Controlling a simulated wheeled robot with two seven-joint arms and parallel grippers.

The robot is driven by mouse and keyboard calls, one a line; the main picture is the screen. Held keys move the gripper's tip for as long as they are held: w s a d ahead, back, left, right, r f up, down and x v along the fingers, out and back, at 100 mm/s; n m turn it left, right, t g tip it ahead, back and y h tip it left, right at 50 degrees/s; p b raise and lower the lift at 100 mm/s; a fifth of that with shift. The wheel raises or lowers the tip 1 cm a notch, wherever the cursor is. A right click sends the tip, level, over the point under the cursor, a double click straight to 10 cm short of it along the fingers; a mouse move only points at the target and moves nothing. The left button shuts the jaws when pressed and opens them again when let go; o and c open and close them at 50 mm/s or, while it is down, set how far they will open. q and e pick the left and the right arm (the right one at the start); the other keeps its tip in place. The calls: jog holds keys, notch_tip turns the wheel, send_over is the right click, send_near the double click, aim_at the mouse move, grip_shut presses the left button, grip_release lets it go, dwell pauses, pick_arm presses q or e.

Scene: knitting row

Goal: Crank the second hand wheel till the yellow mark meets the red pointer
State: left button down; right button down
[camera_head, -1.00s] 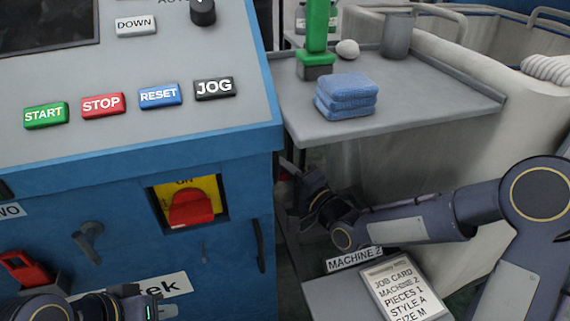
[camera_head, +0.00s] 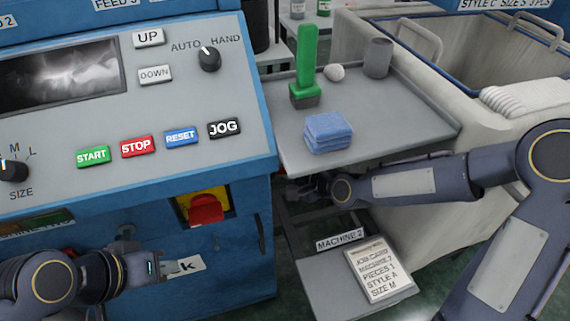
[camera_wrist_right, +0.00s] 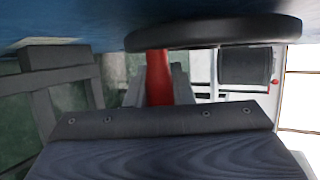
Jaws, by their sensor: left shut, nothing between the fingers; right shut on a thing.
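In the right wrist view, a dark hand wheel (camera_wrist_right: 215,32) crosses the top, its rim close to the blue machine side. A red crank handle (camera_wrist_right: 158,82) comes down from it. My right gripper (camera_wrist_right: 160,95) is shut on this handle. In the head view my right gripper (camera_head: 312,188) is beside the machine's right side, partly hidden below the grey shelf; the wheel cannot be made out there. My left gripper (camera_head: 168,268) is shut and empty in front of the machine's lower front. The yellow mark and red pointer are not visible.
The blue machine (camera_head: 140,225) has a button panel and a red switch (camera_head: 206,208). The grey shelf (camera_head: 410,120) holds a blue cloth stack (camera_head: 328,133) and a green-handled tool (camera_head: 306,65). A job card (camera_head: 378,270) lies on a lower plate. A large bin (camera_head: 480,60) stands right.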

jog(key=shift+s+r, duration=0.2)
jog(key=shift+r, duration=0.4)
jog(key=shift+d, duration=0.1)
dwell(1.4)
jog(key=c, duration=1.3)
grip_release()
jog(key=shift+s, duration=0.1)
jog(key=shift+r, duration=0.1)
jog(key=shift+p+v, duration=1.25)
jog(key=shift+v, duration=2.65)
